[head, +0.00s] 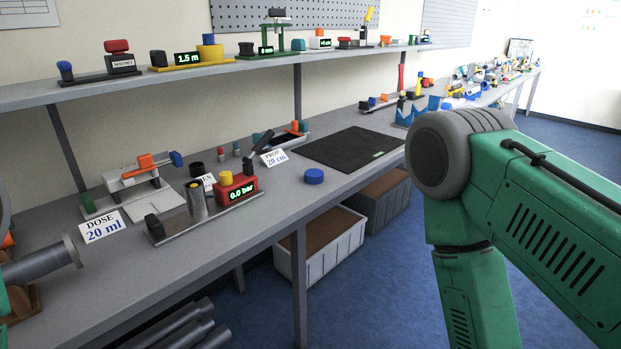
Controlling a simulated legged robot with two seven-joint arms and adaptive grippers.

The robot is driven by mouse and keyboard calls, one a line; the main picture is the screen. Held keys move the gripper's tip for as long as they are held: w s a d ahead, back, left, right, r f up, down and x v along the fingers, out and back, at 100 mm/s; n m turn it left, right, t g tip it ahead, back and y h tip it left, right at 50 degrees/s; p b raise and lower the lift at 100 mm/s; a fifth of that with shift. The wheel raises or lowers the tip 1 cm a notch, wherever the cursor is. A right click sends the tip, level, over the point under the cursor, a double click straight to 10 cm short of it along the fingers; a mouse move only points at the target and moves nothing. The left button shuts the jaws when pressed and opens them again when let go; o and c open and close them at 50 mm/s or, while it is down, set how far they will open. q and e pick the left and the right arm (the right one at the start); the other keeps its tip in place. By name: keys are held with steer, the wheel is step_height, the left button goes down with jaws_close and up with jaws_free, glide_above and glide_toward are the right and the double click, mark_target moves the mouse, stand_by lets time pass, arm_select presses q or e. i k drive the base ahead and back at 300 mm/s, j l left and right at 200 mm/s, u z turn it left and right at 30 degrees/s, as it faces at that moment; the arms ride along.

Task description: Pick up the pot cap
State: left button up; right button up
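A round blue cap (314,176) lies flat on the grey workbench (343,186), close to its front edge. It looks like the pot cap, and nothing covers it. It is to the right of the red gauge unit and in front of the black mat. My green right arm fills the right side of the head view, with its lower part bent down in front of the bench. Neither my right gripper nor my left gripper is in view.
The red gauge unit (236,190) reads 0.0 bar. A "PROBE 20 cm" card (273,158) stands behind the cap. A black mat (350,148) lies to its right. A grey pipe (40,264) is at far left. Crates (322,250) sit below the bench; a shelf (230,68) runs above.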

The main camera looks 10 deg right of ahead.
mark_target(312, 176)
steer(key=i+l+u, duration=0.6)
steer(key=l, duration=0.45)
steer(key=i+j, duration=0.05)
steer(key=i, duration=0.05)
